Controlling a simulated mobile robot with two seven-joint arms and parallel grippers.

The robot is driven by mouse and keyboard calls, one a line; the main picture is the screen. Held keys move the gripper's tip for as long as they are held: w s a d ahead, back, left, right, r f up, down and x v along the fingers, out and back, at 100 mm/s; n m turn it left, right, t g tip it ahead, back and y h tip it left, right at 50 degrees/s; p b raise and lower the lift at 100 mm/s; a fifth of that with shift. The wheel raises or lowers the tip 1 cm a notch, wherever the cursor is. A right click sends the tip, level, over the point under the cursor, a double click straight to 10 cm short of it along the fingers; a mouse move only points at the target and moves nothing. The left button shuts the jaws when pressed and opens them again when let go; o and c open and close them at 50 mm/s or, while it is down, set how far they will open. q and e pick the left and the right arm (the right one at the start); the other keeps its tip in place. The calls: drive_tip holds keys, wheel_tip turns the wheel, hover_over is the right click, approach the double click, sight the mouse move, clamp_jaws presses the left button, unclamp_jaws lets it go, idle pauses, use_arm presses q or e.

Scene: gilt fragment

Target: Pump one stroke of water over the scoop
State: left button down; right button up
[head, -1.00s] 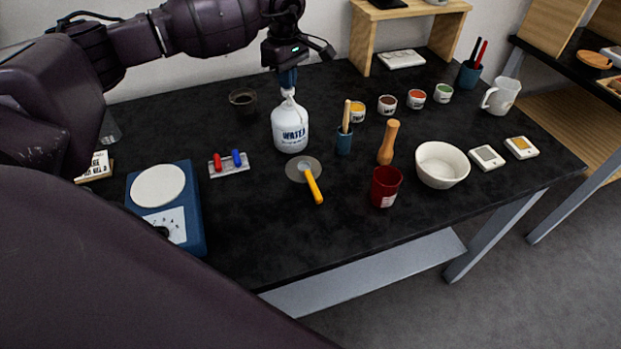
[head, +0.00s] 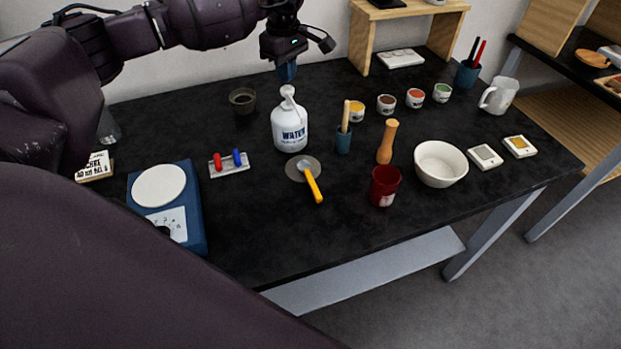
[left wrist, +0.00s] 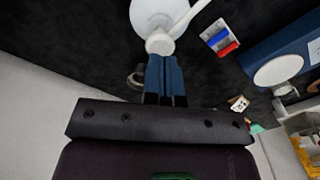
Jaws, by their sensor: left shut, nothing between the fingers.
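The white water bottle (head: 289,129) with a pump top (head: 287,92) stands upright on the black table. A scoop with a yellow handle (head: 313,186) and a round grey end (head: 297,168) lies in front of the bottle. My left gripper (head: 287,74) is shut and empty, just above and behind the pump top, apart from it in the head view. In the left wrist view the blue fingers (left wrist: 165,80) are together, with the pump top (left wrist: 160,43) just beyond their tips. I cannot make out water on the scoop. My right gripper is out of view.
A blue scale (head: 190,215) and a red-and-blue clip rack (head: 229,164) are at left. A dark cup (head: 242,99) stands behind. A teal holder (head: 343,141), wooden pestle (head: 387,142), red cup (head: 384,187) and white bowl (head: 441,164) stand at right. The front middle is clear.

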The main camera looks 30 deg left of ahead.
use_arm(q)
drive_tip(key=shift+r+p, duration=0.9)
drive_tip(key=shift+r, duration=1.4)
drive_tip(key=shift+r+p, duration=0.3)
drive_tip(key=shift+r, duration=0.45)
drive_tip(key=shift+f, duration=0.1)
